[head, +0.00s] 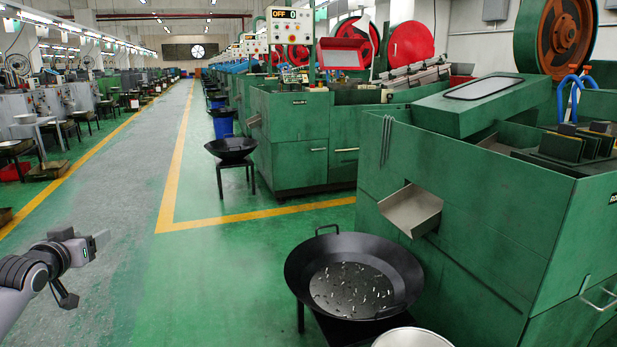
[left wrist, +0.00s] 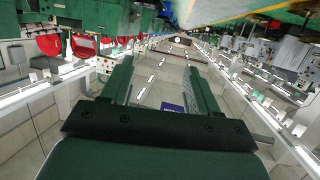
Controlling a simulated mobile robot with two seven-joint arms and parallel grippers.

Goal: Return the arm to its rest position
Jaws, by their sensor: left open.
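My left arm comes in at the lower left of the head view. That view is turned over, with the floor at the top. My right gripper is in neither view.
A black pan (head: 352,313) holding small shiny pieces stands on a dark stand below the metal chute (head: 411,210) of a green machine (head: 471,210). A pale round container (head: 412,338) is at the bottom edge. The aisle floor (head: 230,260) around my left gripper is free.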

